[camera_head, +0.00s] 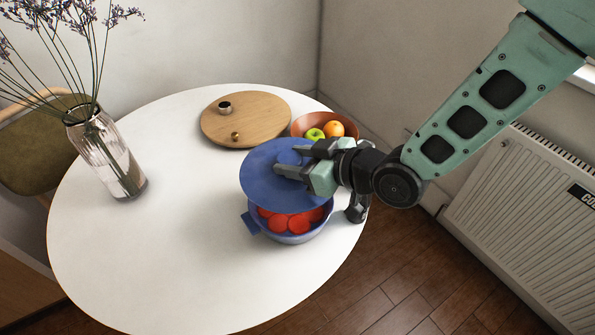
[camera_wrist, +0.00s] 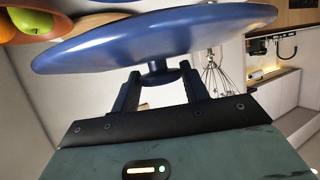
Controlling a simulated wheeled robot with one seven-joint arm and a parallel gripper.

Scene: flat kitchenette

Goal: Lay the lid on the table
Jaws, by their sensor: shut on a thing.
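The blue round lid (camera_head: 262,178) is held by its knob in my gripper (camera_head: 290,162). The lid is raised above the blue pot (camera_head: 290,238) and covers part of it in the head view. Red pieces of food (camera_head: 292,222) show inside the pot below the lid's near edge. In the wrist view the lid (camera_wrist: 150,40) spans the top, and its knob sits between the fingers of my gripper (camera_wrist: 160,82). The white round table (camera_head: 160,255) stands under the pot. Part of the pot is hidden by the lid.
A wooden board (camera_head: 258,112) with small items and a brown bowl (camera_head: 349,126) of fruit stand at the back. A glass vase (camera_head: 112,160) with dried flowers stands at the left. The table's middle and front left are clear. A radiator (camera_head: 530,210) is at the right.

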